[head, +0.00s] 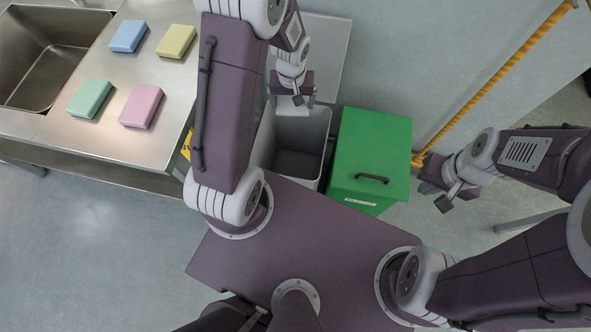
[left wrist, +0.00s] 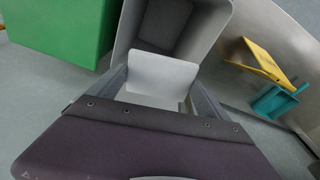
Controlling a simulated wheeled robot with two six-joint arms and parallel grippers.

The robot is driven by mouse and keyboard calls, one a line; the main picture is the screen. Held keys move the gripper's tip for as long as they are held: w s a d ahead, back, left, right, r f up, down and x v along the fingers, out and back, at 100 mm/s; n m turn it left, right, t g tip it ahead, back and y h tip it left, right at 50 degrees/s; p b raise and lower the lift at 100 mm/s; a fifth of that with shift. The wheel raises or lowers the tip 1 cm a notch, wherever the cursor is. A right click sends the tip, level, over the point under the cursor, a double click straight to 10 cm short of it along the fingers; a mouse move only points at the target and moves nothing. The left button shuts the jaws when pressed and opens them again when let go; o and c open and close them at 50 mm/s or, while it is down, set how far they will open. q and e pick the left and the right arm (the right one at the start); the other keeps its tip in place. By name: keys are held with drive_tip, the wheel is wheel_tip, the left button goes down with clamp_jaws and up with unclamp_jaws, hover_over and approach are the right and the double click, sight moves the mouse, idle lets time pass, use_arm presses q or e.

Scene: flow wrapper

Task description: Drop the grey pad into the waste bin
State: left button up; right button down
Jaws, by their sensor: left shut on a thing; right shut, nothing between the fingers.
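The grey pad (left wrist: 158,76) is a pale flat piece between the fingers of my left gripper (left wrist: 160,98), which is shut on it. The waste bin (left wrist: 205,57) is a grey open-topped container, and in the left wrist view the pad shows in front of its opening. In the head view my left gripper (head: 292,101) is over the far part of the bin (head: 312,124); its arm partly covers the bin's left side. The pad is hard to make out there. My right gripper (head: 447,196) is shut and empty, right of the green box.
A green lidded box (head: 372,150) with a dark handle stands close to the bin's right. At left, a steel counter (head: 75,131) carries blue, yellow, green and pink pads beside a sink (head: 45,70). Yellow (left wrist: 265,60) and teal (left wrist: 274,101) items show near the bin.

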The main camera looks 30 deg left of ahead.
use_arm(q)
wheel_tip(320, 180, down, 12)
drive_tip(key=a+b, duration=0.2)
drive_tip(key=b, duration=0.5)
drive_tip(key=shift+n, duration=0.4)
use_arm(e)
wheel_tip(320, 180, down, 10)
use_arm(q)
wheel_tip(320, 180, down, 6)
drive_tip(key=b, duration=0.5)
drive_tip(key=shift+r, duration=0.15)
use_arm(e)
wheel_tip(320, 180, down, 6)
drive_tip(key=shift+r, duration=0.15)
use_arm(q)
drive_tip(key=o, duration=1.1)
drive_tip(key=shift+c, duration=0.2)
wheel_tip(320, 180, up, 9)
drive_tip(key=s+p, duration=0.1)
drive_tip(key=p, duration=0.3)
drive_tip(key=shift+d, duration=0.35)
use_arm(e)
wheel_tip(320, 180, up, 5)
drive_tip(key=shift+f, duration=0.2)
